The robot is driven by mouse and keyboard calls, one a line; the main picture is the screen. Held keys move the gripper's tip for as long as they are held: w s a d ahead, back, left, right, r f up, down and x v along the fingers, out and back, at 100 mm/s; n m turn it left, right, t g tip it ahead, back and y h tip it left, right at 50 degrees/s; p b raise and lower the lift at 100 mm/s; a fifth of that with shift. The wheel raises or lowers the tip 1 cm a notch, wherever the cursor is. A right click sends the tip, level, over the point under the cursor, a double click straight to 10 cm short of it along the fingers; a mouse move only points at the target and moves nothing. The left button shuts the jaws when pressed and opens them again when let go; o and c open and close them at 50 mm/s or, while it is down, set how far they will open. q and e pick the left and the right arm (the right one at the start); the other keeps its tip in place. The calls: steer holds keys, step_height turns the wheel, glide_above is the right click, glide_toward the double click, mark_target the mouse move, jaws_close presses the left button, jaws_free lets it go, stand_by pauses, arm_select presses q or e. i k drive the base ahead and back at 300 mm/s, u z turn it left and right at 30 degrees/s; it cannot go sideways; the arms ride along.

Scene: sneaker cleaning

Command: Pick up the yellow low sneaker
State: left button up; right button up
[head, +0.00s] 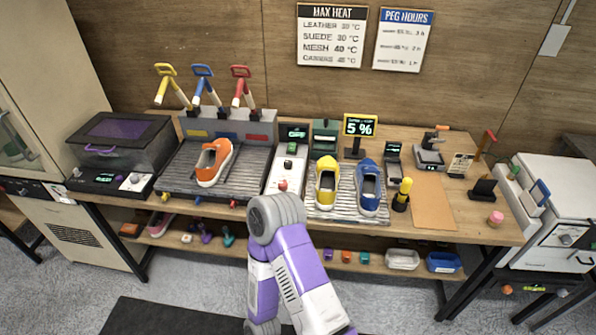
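The yellow low sneaker (326,188) rests upright on a ribbed metal rack (347,206) near the middle of the workbench. Its dark opening faces up. A blue sneaker (369,190) stands on the same rack just to its right. One of my arms, purple and white with a grey rounded joint, shows at the bottom centre, in front of the bench. No gripper fingers show in the head view, so neither gripper can be placed relative to the sneaker.
An orange sneaker (213,163) lies on a ribbed tray to the left, below yellow, blue and red handles. A white device (290,160) stands left of the rack. A 5 % display (360,127) stands behind it, and a yellow-topped tool (403,193) to its right. A tan mat (432,204) is bare.

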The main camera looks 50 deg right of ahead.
mark_target(327, 169)
steer(key=z, duration=0.45)
steer(key=i, duration=0.65)
steer(key=z, duration=0.7)
